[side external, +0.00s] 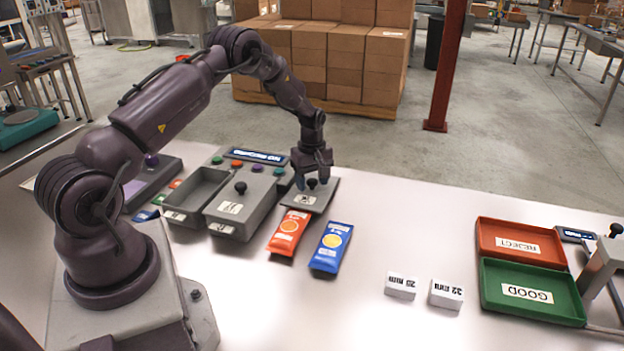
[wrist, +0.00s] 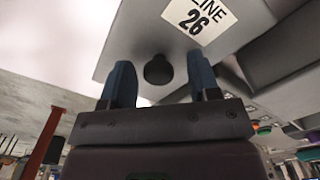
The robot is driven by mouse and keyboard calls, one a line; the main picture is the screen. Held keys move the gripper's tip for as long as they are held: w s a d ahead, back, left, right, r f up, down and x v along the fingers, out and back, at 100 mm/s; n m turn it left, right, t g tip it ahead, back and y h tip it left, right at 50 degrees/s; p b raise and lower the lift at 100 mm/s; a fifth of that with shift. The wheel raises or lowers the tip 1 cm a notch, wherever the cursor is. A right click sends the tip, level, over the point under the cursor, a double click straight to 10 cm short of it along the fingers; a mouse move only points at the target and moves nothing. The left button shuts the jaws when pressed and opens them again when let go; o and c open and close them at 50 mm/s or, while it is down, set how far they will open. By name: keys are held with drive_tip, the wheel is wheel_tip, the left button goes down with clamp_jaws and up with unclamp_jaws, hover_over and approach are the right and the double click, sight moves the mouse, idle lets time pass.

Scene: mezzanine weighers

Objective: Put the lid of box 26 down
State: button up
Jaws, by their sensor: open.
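The grey lid (side external: 328,194) lies to the right of the box row, apparently flat on the pale table, with a dark knob (side external: 312,184) on top. In the wrist view the same lid (wrist: 130,45) carries a white label reading "LINE 26", and its knob (wrist: 158,70) shows between my fingers. My gripper (side external: 312,176) is open directly above the lid, its blue fingers (wrist: 164,82) on either side of the knob with gaps. An open grey box (side external: 195,190) stands left of a lidded grey box (side external: 238,212); their labels are too small to read surely.
An orange pouch (side external: 288,233) and a blue pouch (side external: 331,248) lie close in front of the lid. The table right of the lid is clear.

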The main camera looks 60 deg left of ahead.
sight(312, 181)
drive_tip(key=s+d+r+m+t, duration=0.15)
drive_tip(key=d+r, duration=0.25)
drive_tip(key=r, duration=0.8)
drive_tip(key=d+r+m, duration=0.3)
drive_tip(key=d+r, duration=0.1)
drive_tip(key=r, duration=0.8)
drive_tip(key=s+d+r+m+t, duration=0.3)
drive_tip(key=s+d+r+m, duration=0.6)
drive_tip(key=s+d, duration=0.45)
drive_tip(key=s+d+m+t, duration=0.1)
drive_tip(key=s+d+m, duration=0.3)
drive_tip(key=s, duration=0.5)
drive_tip(key=shift+s+f, duration=0.15)
drive_tip(key=shift+f, duration=0.15)
